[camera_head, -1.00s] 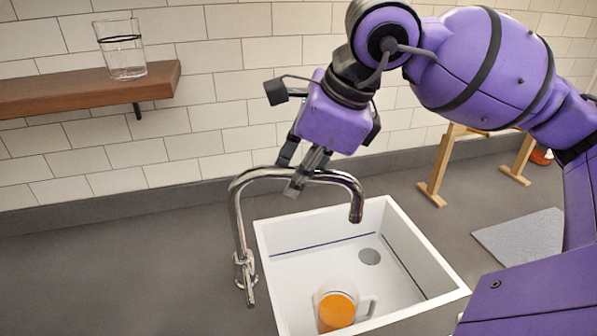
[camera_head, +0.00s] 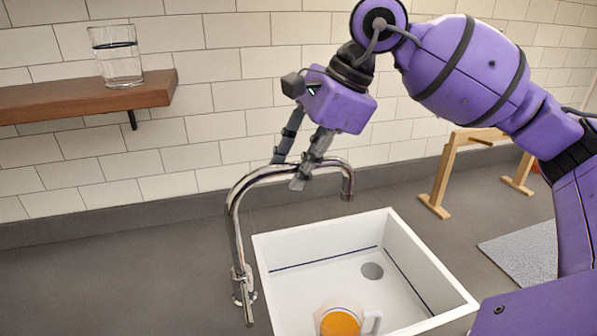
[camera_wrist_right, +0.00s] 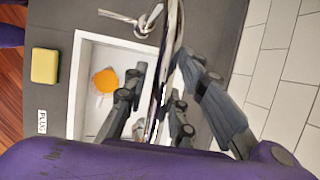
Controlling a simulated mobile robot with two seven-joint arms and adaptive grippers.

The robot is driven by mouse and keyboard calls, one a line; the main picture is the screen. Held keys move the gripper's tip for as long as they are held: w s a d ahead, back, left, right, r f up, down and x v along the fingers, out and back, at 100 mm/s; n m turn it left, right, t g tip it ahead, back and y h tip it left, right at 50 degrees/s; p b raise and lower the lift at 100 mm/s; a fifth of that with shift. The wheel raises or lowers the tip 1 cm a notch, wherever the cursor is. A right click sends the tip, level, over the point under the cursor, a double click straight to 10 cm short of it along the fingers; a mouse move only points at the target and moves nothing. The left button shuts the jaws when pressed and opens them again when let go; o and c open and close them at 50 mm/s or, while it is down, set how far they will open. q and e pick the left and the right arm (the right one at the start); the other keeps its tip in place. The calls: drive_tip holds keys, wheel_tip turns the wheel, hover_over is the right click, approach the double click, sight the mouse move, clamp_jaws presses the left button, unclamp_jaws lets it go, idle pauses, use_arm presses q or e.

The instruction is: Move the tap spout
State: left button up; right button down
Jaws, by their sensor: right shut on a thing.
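The chrome tap spout (camera_head: 237,200) rises from the tap base (camera_head: 243,283) at the left of the white sink (camera_head: 408,240) and arches to the right. Its downturned end appears at the sink's back rim in the head view. My right gripper (camera_head: 288,172) is shut on the spout's upper arch, with one finger behind it and one in front. In the right wrist view, the spout (camera_wrist_right: 172,40) runs between the fingers of my right gripper (camera_wrist_right: 166,78). The fingers hide part of the spout. My left gripper is not in view.
A glass jug of orange liquid (camera_head: 340,323) stands in the sink. A wooden shelf (camera_head: 85,97) with a glass (camera_head: 117,57) is on the tiled wall. A wooden stand (camera_head: 447,172) and grey mat (camera_head: 525,250) are at right. A yellow sponge (camera_wrist_right: 45,66) lies beside the sink.

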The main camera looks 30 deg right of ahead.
drive_tip(key=c, duration=1.5)
unclamp_jaws()
drive_tip(key=shift+o, duration=0.2)
drive_tip(key=v, duration=1.2)
drive_tip(key=shift+s+f, duration=0.1)
